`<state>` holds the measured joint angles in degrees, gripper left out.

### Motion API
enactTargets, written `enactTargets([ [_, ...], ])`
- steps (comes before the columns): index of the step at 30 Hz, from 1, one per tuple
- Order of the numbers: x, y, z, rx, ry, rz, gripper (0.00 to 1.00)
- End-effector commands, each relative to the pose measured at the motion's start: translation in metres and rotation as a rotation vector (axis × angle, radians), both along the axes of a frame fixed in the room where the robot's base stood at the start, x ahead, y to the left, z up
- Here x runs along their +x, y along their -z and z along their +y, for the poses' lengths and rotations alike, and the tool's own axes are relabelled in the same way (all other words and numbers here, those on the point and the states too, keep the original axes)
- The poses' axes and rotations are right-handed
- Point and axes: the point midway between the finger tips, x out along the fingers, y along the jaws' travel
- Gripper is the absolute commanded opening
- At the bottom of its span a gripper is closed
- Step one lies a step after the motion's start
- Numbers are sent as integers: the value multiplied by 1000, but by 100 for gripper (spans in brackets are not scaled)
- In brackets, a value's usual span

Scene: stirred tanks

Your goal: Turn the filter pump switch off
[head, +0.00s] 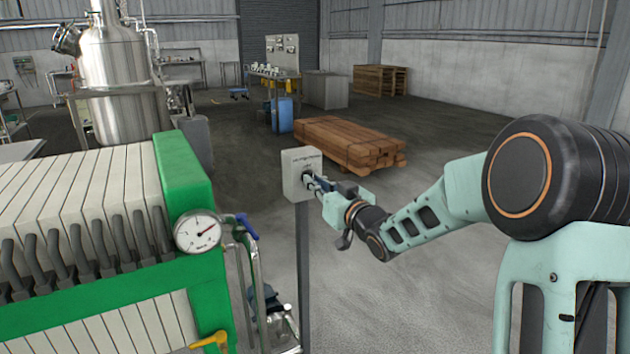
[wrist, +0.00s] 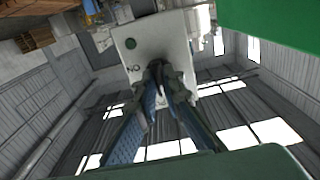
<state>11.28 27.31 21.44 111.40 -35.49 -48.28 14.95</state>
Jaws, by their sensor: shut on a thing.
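The filter pump switch is a pale grey box (head: 302,165) on a thin grey post, left of my arm in the head view. The box also fills the upper middle of the wrist view (wrist: 178,32), with a small dark green round spot and an upside-down "ON" mark on its face. My gripper (head: 314,183) reaches the front of the box from the right. In the wrist view, my gripper's fingers (wrist: 158,72) come together at the face and are shut on the switch knob, which they mostly hide. The knob's angle cannot be read.
A green filter press (head: 190,185) with a pressure gauge (head: 198,232) stands close to the left of the post. Pipes and valves (head: 262,290) lie between them. Stacked timber (head: 345,140) lies beyond the box. The floor behind my arm is mostly clear.

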Motion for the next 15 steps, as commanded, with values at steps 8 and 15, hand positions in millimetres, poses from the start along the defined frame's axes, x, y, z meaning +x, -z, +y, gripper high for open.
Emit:
enactTargets([
  [8, 0, 2, 0, 9, 1, 10, 0],
  [15, 0, 2, 0, 9, 1, 10, 13],
])
